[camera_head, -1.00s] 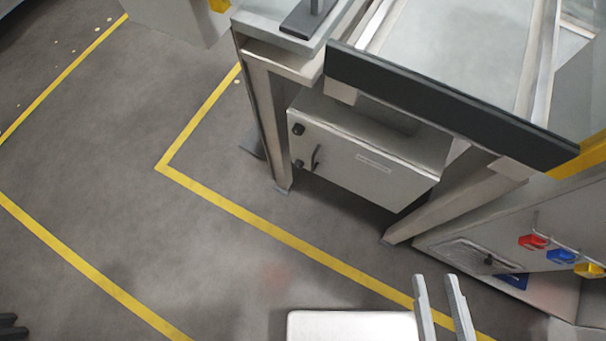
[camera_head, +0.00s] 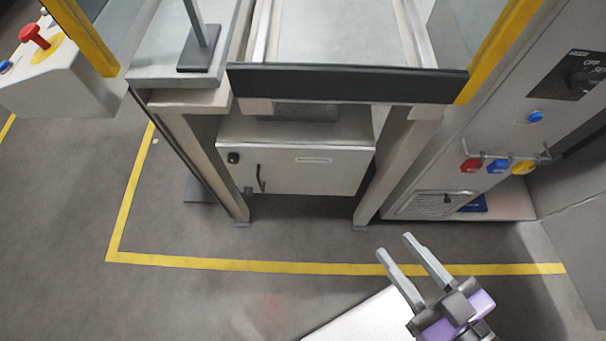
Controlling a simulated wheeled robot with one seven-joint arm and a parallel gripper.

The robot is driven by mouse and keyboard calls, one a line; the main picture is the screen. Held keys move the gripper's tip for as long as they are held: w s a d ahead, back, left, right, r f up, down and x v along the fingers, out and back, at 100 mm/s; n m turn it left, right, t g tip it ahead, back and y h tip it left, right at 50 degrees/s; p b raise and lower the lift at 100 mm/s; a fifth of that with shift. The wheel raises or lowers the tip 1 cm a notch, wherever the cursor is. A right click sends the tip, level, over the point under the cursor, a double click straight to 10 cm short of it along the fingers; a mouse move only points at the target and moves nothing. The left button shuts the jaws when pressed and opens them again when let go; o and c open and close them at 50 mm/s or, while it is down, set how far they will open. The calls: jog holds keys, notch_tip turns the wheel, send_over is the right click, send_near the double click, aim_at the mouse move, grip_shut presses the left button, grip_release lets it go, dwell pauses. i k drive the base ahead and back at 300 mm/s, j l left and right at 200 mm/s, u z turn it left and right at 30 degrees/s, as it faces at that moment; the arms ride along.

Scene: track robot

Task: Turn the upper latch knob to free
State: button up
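The upper latch knob (camera_head: 233,158) is a small black knob at the upper left of the grey cabinet door (camera_head: 315,172) under the machine bench. A dark handle (camera_head: 261,178) stands to the right of and below it. A second, lower knob (camera_head: 248,190) is partly hidden by the bench leg. My gripper (camera_head: 393,257) is at the lower right, above the floor, with its two grey fingers apart and nothing between them. It is well away from the cabinet, to the right of and nearer than the knob.
Bench legs (camera_head: 205,165) and (camera_head: 398,165) flank the cabinet. A dark bar (camera_head: 345,84) runs above it. At right, red, blue and yellow padlocks (camera_head: 497,166) hang on a panel. A red emergency button (camera_head: 34,37) is at upper left. The floor before the cabinet is clear, with yellow lines.

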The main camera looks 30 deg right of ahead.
aim_at(234, 158)
jog(key=j+u, duration=0.15)
jog(key=u, duration=0.25)
jog(key=i+j+u, duration=0.1)
jog(key=u, duration=0.35)
jog(key=i+j+u, duration=0.1)
jog(key=u, duration=0.3)
